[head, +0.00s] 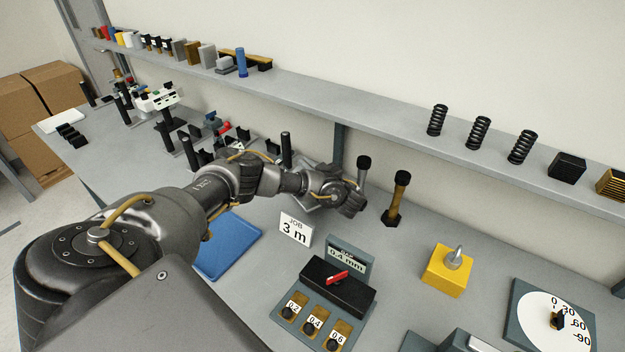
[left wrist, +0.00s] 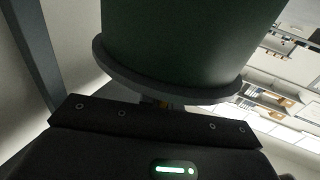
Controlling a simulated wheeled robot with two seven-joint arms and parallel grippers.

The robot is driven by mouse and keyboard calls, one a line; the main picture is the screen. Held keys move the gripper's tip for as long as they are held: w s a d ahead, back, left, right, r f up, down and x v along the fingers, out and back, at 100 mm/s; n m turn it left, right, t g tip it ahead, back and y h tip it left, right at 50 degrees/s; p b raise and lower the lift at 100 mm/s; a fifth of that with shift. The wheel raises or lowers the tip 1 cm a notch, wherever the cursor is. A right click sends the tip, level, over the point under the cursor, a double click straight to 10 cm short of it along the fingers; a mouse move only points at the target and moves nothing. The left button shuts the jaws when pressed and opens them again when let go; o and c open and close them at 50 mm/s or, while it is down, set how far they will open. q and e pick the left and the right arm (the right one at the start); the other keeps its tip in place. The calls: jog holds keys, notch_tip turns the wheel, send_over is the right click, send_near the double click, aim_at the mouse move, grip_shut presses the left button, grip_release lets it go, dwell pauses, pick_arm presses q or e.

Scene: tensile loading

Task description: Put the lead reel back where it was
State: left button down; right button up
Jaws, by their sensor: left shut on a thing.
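My left gripper (head: 350,204) is at the back of the bench, by the wall, behind the job card. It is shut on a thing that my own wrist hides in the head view. In the left wrist view a large dark green drum with a grey rim, which looks like a reel (left wrist: 185,45), fills the space just in front of the gripper. I cannot read any label on it. A black-capped post (head: 363,168) rises beside the gripper. A second black-capped post with a brass-coloured body (head: 398,197) stands just to its right. My right gripper is not in view.
A job card reading 3 m (head: 295,229) and a gauge box (head: 338,287) stand in front of the gripper. A blue tray (head: 228,248) lies left, a yellow block (head: 446,270) and a dial (head: 552,318) right. A long shelf (head: 310,101) overhangs the back.

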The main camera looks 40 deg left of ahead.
pick_arm(q)
jog(key=shift+r, duration=0.15)
jog(key=shift+s+a, duration=0.15)
jog(key=f+b, duration=0.1)
jog(key=f, duration=0.1)
jog(key=f+b, duration=0.1)
jog(key=shift+w+a+f+b, duration=0.1)
jog(key=shift+w+f+b, duration=0.1)
jog(key=shift+w+b, duration=0.1)
jog(key=shift+w+f, duration=0.1)
jog(key=shift+f, duration=0.15)
jog(key=shift+s+r, duration=0.15)
jog(key=shift+s, duration=0.05)
jog(key=c, duration=1.6)
grip_release()
jog(key=shift+c, duration=0.2)
jog(key=shift+o, duration=0.2)
